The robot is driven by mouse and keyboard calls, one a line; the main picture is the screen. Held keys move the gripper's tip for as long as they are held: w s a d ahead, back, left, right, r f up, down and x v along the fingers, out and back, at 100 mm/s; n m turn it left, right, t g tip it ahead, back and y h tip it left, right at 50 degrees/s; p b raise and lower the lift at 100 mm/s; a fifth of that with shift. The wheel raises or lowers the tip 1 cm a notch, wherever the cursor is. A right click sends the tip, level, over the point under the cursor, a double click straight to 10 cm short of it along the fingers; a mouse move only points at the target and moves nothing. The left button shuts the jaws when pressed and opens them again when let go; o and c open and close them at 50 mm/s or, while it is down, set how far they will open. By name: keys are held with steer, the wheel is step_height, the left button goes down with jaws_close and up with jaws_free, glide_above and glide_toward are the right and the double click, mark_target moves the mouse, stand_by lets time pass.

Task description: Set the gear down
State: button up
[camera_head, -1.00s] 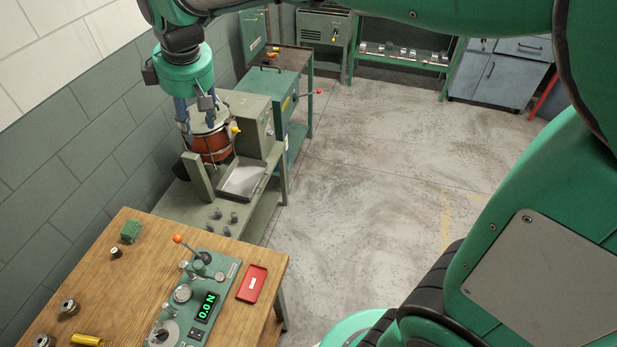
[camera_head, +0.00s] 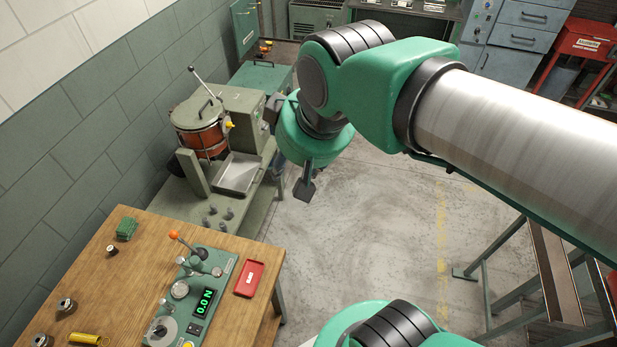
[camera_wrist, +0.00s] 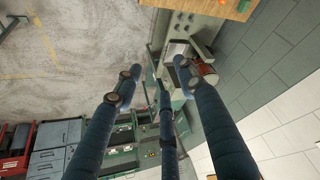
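My gripper (camera_head: 305,188) hangs over the floor, right of the grey-green machine with the copper drum. In the wrist view its three blue fingers (camera_wrist: 150,85) are spread apart with nothing between them. I cannot make out a gear for certain. Small round metal parts lie at the left of the wooden table, one farther back (camera_head: 66,305) and one at the front edge (camera_head: 42,340). They are too small to tell whether either is a gear. The copper drum (camera_head: 203,142) has a lid with a handle, and its inside is hidden.
The wooden table (camera_head: 150,235) carries a green tester (camera_head: 190,300) with a lever, a red tray (camera_head: 250,279), a green block (camera_head: 127,228) and a yellow cylinder (camera_head: 85,338). A metal tray (camera_head: 237,174) sits before the drum. Open floor (camera_head: 380,230) lies right. Stairs (camera_head: 555,270) stand at right.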

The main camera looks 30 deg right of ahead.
steer(key=shift+m, duration=0.8)
steer(key=s, duration=0.1)
steer(key=s+d+f, duration=0.1)
steer(key=s+f, duration=0.1)
steer(key=shift+s+d, duration=0.15)
steer(key=shift+s, duration=0.25)
step_height(320, 180, down, 11)
steer(key=b, duration=1.1)
steer(key=shift+f, duration=0.15)
